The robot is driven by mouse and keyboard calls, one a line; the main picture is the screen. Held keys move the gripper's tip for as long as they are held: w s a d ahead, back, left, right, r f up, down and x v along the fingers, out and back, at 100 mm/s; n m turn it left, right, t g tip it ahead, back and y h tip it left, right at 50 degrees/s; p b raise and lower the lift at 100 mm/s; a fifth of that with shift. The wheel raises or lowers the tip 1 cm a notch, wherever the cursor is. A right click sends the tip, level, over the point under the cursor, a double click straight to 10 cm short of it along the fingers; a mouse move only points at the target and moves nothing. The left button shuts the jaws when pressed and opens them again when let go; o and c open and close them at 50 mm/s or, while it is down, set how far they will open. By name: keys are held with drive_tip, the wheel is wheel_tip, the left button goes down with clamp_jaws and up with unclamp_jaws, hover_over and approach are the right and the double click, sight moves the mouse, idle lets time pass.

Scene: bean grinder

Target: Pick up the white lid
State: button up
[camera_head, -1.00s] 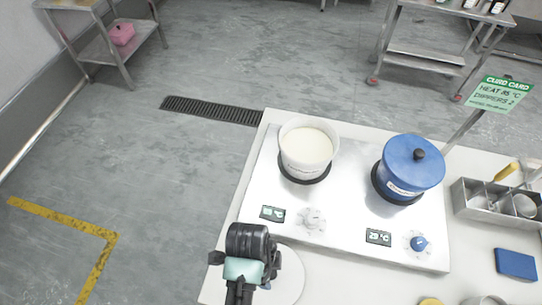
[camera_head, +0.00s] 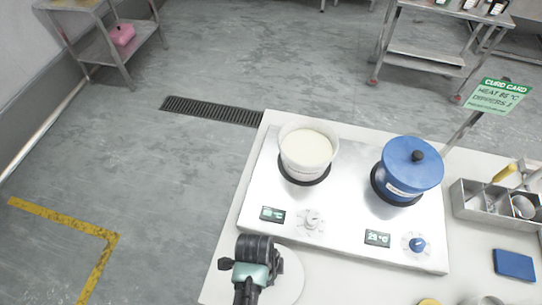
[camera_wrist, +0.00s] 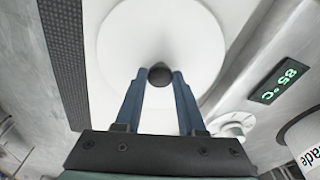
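The white lid (camera_head: 293,278) is a round disc lying flat on the white table at the near left, partly hidden by my gripper (camera_head: 262,270) in the head view. In the wrist view the lid (camera_wrist: 120,40) fills the upper middle, with a dark round knob (camera_wrist: 160,70) at its centre. My gripper (camera_wrist: 160,80) is over the lid with its two blue fingers apart, one on each side of the knob. The tips are very close to the knob; whether they touch it is hard to tell. The white pot (camera_head: 305,160) stands uncovered, with pale content.
A steel hot plate (camera_head: 340,220) with displays and dials (camera_head: 311,221) lies just beyond the lid. A blue lidded pot (camera_head: 410,170) stands on its right burner. A steel divided tray (camera_head: 490,205), a blue block (camera_head: 515,264) and a green sign (camera_head: 499,93) are at the right.

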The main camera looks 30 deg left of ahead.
clamp_jaws()
